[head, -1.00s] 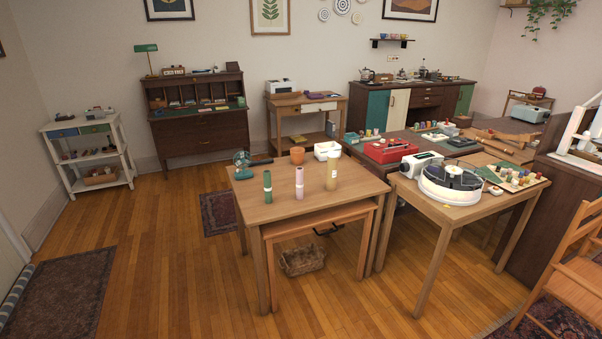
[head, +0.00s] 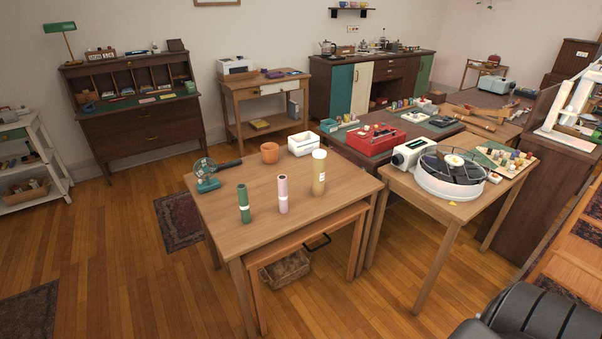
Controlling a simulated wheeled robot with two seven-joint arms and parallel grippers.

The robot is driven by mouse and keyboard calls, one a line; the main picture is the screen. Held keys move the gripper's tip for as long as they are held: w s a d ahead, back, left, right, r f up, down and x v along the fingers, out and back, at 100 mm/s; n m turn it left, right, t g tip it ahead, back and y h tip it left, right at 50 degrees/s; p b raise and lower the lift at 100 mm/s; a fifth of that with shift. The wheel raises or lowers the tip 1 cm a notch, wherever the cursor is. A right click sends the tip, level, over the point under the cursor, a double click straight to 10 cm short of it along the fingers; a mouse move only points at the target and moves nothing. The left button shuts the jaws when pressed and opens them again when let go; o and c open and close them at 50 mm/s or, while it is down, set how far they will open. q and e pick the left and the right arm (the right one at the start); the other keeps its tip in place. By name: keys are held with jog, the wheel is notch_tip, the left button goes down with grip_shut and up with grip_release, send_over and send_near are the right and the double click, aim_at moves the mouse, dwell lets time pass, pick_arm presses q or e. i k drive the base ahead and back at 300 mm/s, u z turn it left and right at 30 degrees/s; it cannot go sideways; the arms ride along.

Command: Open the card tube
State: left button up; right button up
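Three upright tubes stand apart on the wooden table in front of me. The green tube (head: 244,204) has a pale band and stands at the left. The pink tube (head: 283,194) has a white band and stands in the middle. The tan, card-coloured tube (head: 319,173) is the tallest and widest, stands at the right, and has a pale top that looks like a lid in place. A white label shows on its side. Neither of my grippers is in view.
The wooden table (head: 228,226) also holds a teal fan (head: 207,176), an orange pot (head: 270,153) and a white box (head: 303,144). A side table at the right bears a round black-and-white device (head: 450,172). A black padded thing (head: 540,318) fills the lower right corner. Floor (head: 170,270) is clear at left.

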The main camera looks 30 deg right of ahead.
aim_at(319, 164)
jog(key=z, duration=0.25)
jog(key=i, duration=0.8)
jog(key=z, duration=0.95)
jog(key=i, duration=0.5)
jog(key=z, duration=0.3)
